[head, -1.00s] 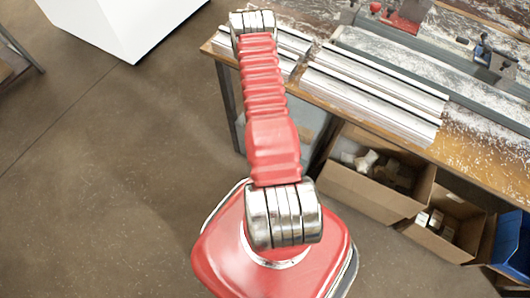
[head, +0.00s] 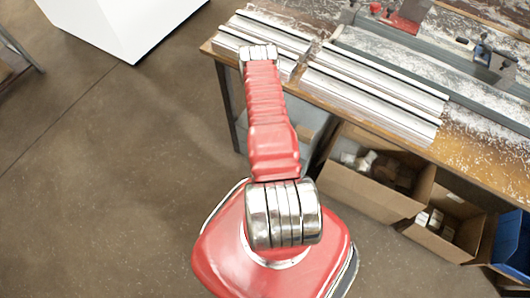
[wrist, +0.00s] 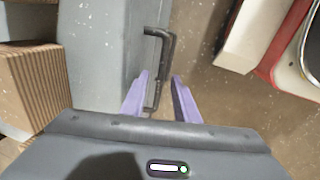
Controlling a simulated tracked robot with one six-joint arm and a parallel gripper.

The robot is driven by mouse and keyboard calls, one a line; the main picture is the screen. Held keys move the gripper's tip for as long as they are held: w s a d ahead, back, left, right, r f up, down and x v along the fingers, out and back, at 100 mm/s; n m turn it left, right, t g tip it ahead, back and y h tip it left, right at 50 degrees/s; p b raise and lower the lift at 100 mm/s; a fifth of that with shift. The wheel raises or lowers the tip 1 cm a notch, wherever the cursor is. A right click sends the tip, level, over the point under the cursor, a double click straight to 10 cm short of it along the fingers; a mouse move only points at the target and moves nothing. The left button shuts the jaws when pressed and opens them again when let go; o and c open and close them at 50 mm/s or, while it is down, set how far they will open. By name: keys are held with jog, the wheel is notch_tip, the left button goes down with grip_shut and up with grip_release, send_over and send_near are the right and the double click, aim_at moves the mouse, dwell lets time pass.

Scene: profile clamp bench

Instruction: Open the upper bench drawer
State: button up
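In the wrist view a grey drawer front or cabinet (wrist: 100,50) carries a dark bar handle (wrist: 167,55). I cannot tell from the view whether this is the upper drawer. My gripper (wrist: 160,78) has two purple fingers, spread apart and open. The handle bar runs between the fingers in the picture, near the left finger; I see no clear grip on it, and depth is hard to judge. In the head view the gripper and the handle are hidden; a bit of grey cabinet (head: 310,113) shows under the bench (head: 460,150).
Cardboard boxes (head: 375,198) with small parts stand under the bench, with a blue bin (head: 513,245) at right. Metal profiles (head: 375,92) lie on top. A brown corrugated stack (wrist: 35,80) is at left in the wrist view. The floor (head: 110,190) at left is free.

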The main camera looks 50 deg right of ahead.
jog(key=shift+f, duration=0.25)
jog(key=shift+c, duration=0.3)
grip_shut()
jog(key=shift+s+a, duration=0.1)
jog(key=shift+a, duration=0.05)
dwell(0.4)
